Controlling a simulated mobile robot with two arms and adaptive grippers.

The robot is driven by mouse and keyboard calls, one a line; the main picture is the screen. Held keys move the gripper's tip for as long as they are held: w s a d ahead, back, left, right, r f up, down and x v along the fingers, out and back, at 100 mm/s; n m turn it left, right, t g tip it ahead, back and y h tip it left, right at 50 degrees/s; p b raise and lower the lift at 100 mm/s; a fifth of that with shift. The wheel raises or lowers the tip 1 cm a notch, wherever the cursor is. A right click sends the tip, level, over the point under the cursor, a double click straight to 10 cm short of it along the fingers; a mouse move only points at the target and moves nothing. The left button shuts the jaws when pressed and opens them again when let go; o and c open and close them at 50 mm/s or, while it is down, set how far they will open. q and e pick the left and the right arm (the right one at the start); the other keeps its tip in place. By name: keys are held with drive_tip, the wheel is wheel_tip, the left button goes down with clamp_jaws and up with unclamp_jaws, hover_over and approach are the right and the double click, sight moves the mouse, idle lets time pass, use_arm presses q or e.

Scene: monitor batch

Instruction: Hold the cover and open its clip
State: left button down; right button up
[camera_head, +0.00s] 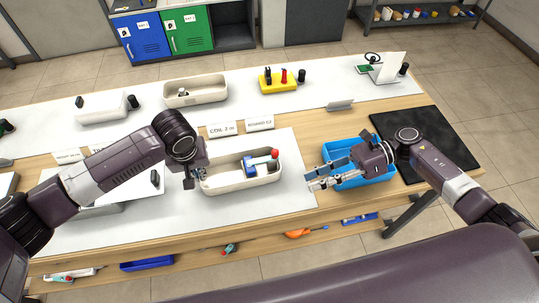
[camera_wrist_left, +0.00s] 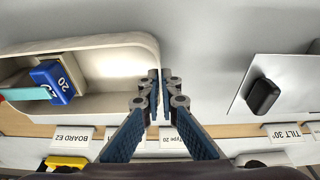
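No part is clearly recognisable as the cover. A white panel with a black block (camera_wrist_left: 262,96) on it lies right of my left gripper in the left wrist view; the block also shows in the head view (camera_head: 155,178). My left gripper (camera_wrist_left: 160,84) has its fingertips together with nothing visible between them, at the left end of a cream tray (camera_wrist_left: 120,41). This tray (camera_head: 212,189) holds a blue block marked 20 (camera_wrist_left: 54,83) and a red-and-white part (camera_head: 268,158). My right gripper (camera_head: 314,180) has its fingers apart, empty, beside and partly over a blue tray (camera_head: 378,178).
Behind stand another cream tray (camera_head: 205,92), a yellow holder (camera_head: 280,84) and label cards (camera_head: 222,129). A black mat (camera_head: 440,150) lies at the right. A lower shelf holds an orange tool (camera_head: 298,234). The white surface between the grippers is clear in front.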

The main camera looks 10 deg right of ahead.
drive_tip(key=w+a+r+n+g+h, duration=0.2)
drive_tip(key=a+n+g+h, duration=0.3)
drive_tip(key=a, duration=0.4)
wheel_tip(320, 180, up, 5)
drive_tip(key=t+h, duration=0.5)
drive_tip(key=h, duration=0.4)
hover_over(275, 150)
drive_tip(key=shift+s+a+n, duration=0.1)
drive_tip(key=shift+s+n, duration=0.15)
drive_tip(key=shift+n, duration=0.15)
drive_tip(key=shift+w+t+h, duration=0.1)
drive_tip(key=shift+t+h, duration=0.2)
drive_tip(key=shift+f, duration=3.4)
clamp_jaws()
